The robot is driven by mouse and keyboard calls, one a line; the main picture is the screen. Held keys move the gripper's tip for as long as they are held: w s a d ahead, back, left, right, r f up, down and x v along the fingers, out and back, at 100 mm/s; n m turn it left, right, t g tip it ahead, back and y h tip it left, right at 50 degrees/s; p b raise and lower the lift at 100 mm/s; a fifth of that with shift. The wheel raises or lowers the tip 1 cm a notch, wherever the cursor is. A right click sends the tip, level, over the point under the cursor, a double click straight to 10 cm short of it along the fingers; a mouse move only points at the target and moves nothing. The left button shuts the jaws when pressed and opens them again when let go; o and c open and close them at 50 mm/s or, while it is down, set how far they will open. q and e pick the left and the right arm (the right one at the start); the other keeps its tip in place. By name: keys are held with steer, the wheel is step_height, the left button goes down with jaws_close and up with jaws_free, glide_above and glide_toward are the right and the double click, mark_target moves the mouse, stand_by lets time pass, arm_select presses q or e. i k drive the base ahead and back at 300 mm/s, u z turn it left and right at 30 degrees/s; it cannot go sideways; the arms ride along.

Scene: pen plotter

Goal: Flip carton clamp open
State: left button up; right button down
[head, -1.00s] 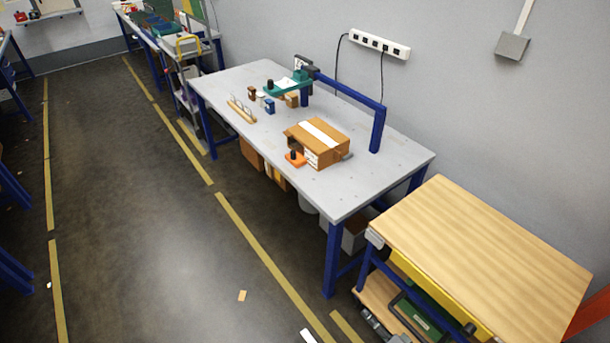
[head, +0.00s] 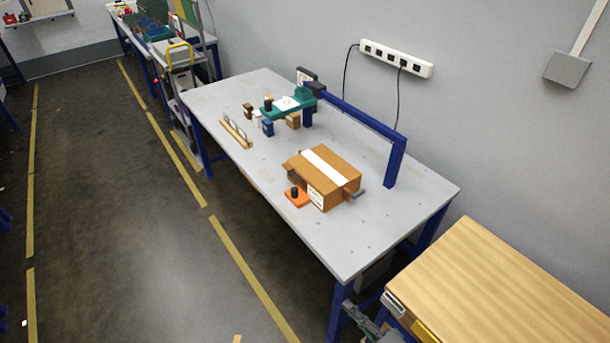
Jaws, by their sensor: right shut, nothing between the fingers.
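A brown carton (head: 340,178) with a white strip along its top and a white label on its front lies on the grey workbench (head: 400,225). An orange clamp (head: 299,200) with a black knob sits against the carton's near left side; its lever position is too small to make out. A small grey piece (head: 359,193) sticks out at the carton's right side. My right gripper (head: 362,322) shows at the bottom edge, beside the bench's front leg, low and well apart from the carton and clamp. It is shut and empty. My left gripper is out of view.
A blue frame (head: 397,160) rises behind the carton, with a green plotter part (head: 285,106) at its far end. A wooden rack (head: 236,133) and small blocks stand farther left. A wood-topped table (head: 510,290) is at right. The floor at left is clear.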

mark_target(295, 194)
steer(key=i, duration=1.05)
